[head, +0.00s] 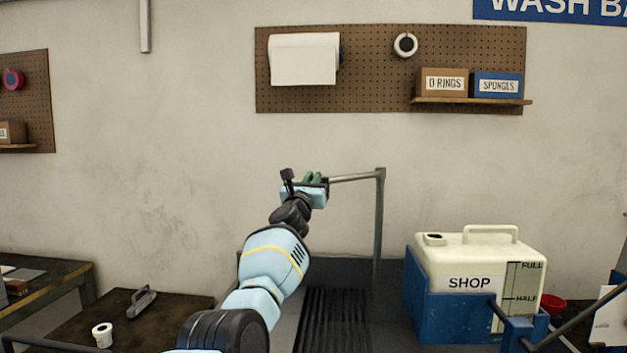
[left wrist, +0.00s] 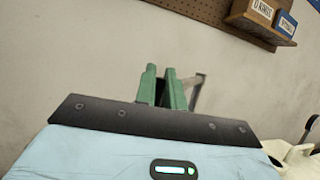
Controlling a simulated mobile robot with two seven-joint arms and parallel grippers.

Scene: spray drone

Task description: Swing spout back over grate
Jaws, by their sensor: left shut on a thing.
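The spout is a grey metal pipe (head: 379,215) that rises behind the grate and bends left at the top into a level arm. My left gripper (head: 313,178) is at the free left end of that arm, with its green fingers shut on it. In the left wrist view, the green fingers (left wrist: 163,88) close around the spout (left wrist: 194,80), and only a short piece shows beyond them. The black ribbed grate (head: 332,322) lies below, in front of the pipe. My left arm hides part of its left side. My right gripper is not in view.
A cream tank (head: 480,253) marked SHOP sits in a blue holder (head: 440,303) right of the pipe. A dark table (head: 130,318) at left bears a white roll (head: 103,334) and a grey tool (head: 142,301).

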